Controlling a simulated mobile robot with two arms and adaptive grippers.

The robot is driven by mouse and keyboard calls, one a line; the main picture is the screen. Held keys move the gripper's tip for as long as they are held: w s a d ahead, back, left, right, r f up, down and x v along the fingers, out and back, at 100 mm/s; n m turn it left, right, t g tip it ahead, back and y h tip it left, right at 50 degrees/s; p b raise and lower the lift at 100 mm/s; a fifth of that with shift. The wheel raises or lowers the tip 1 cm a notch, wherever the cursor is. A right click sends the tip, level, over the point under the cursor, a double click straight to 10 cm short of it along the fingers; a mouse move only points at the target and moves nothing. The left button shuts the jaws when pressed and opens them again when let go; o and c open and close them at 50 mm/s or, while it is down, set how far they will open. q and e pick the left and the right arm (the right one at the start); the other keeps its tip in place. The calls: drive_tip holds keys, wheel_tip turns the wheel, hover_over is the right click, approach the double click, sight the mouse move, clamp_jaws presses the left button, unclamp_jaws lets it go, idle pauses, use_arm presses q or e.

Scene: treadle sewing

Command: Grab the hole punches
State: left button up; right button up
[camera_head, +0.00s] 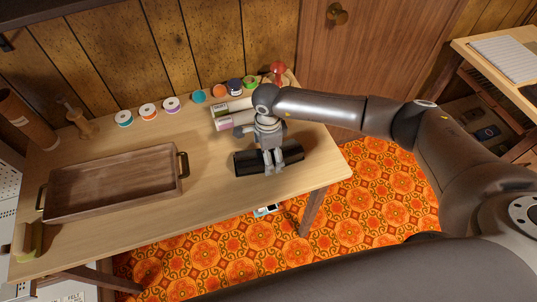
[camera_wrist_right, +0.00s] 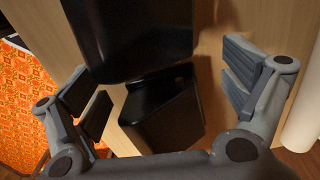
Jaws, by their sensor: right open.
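A black hole punch (camera_head: 244,164) lies near the front right of the wooden table. In the right wrist view it shows as black parts (camera_wrist_right: 135,38), with a lower, box-like black part (camera_wrist_right: 170,118) beneath. I cannot tell whether this is one punch or two. My right gripper (camera_head: 274,168) reaches down over its middle and hides part of it. In the right wrist view the right gripper (camera_wrist_right: 163,88) is open, with one finger to each side of the black parts and visible gaps between. My left gripper is not in view.
A wooden tray (camera_head: 112,178) with handles fills the table's left middle. Several thread spools (camera_head: 148,110) stand along the back. Small boxes (camera_head: 220,122) and a red-topped item (camera_head: 278,70) stand behind my right gripper. The table's front edge is close to the punch.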

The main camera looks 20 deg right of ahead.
drive_tip(key=shift+c, duration=0.4)
drive_tip(key=shift+w, duration=0.1)
drive_tip(key=c, duration=1.6)
drive_tip(key=shift+r, duration=0.1)
drive_tip(key=shift+c, duration=0.2)
